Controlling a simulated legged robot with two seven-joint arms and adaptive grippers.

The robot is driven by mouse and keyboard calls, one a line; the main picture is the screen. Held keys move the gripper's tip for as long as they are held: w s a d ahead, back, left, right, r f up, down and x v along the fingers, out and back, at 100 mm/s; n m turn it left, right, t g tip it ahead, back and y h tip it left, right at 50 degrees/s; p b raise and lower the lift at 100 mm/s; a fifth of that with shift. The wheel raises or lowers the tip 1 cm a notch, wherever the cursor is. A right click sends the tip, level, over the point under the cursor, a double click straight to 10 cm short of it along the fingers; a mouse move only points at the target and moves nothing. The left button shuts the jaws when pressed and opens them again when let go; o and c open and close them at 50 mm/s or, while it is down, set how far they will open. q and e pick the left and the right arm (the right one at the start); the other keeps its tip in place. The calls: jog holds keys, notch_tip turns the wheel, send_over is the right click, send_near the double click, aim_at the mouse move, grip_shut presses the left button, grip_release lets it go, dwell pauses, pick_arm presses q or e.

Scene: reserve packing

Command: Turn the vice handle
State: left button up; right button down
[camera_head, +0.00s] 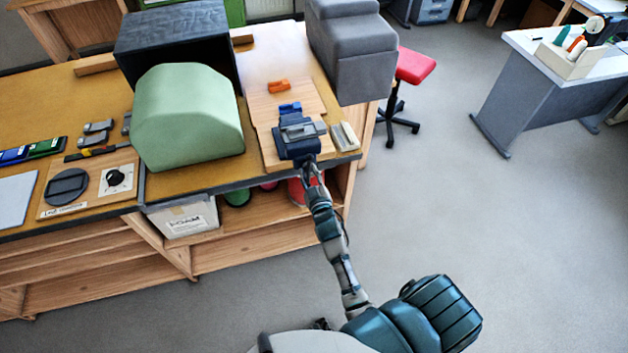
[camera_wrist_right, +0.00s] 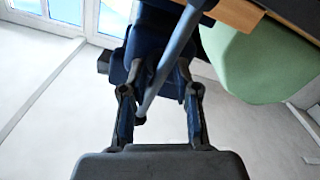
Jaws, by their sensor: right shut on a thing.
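The vice (camera_head: 298,133), dark blue with grey jaws, sits at the front edge of the wooden bench. My right gripper (camera_head: 311,170) reaches up to its front, below the jaws. In the right wrist view the vice's blue body (camera_wrist_right: 150,42) is ahead, and the vice handle (camera_wrist_right: 172,62), a thin grey bar, runs slantwise between the fingers. My right gripper (camera_wrist_right: 160,75) is shut on this handle. Its lower end hangs between the finger links. In the head view the handle is too small to make out. My left gripper is not in view.
A green rounded cover (camera_head: 188,115) stands close left of the vice. A grey padded block (camera_head: 352,50) stands behind at right. An orange item (camera_head: 279,86) lies behind the vice, and a small pale block (camera_head: 345,136) lies right of it. Open floor lies in front.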

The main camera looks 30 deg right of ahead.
jog(key=shift+d+n, duration=0.15)
jog(key=shift+n, duration=0.25)
jog(key=shift+f+n+p, duration=0.1)
jog(key=shift+n+p, duration=0.25)
jog(key=shift+n, duration=0.35)
jog(key=shift+a+n+p, duration=0.2)
jog(key=shift+n+p, duration=0.2)
jog(key=shift+n, duration=0.4)
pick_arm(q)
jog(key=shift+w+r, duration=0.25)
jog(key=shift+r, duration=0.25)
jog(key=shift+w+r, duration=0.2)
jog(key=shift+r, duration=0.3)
pick_arm(e)
jog(key=shift+d+n, duration=0.1)
jog(key=shift+n, duration=0.2)
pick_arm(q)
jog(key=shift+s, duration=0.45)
